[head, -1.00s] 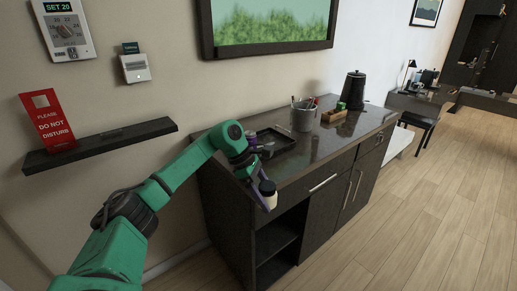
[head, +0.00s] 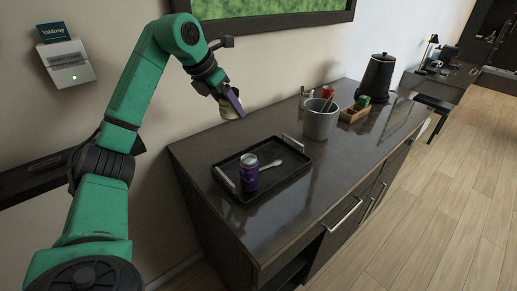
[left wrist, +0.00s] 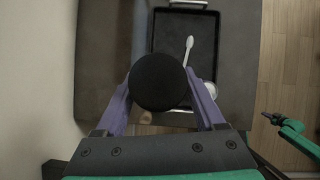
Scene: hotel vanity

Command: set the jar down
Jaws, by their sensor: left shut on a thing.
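My left gripper (head: 235,103) is shut on a jar with a pale body (head: 228,112), held above the back left of the counter, behind the tray. In the left wrist view the jar's round black lid (left wrist: 160,82) sits between the two purple fingers. The gripper hides most of the jar in the head view. The counter (head: 335,158) is dark and glossy. My right arm (left wrist: 292,133) shows small at the right of the left wrist view; its jaws are too small to read.
A black tray (head: 232,192) with handles holds a purple can (head: 248,173) and a white spoon (head: 258,167). Beyond are a grey canister (head: 320,122), a wooden box (head: 353,114) and a black kettle (head: 376,76). Bare counter lies left of and behind the tray.

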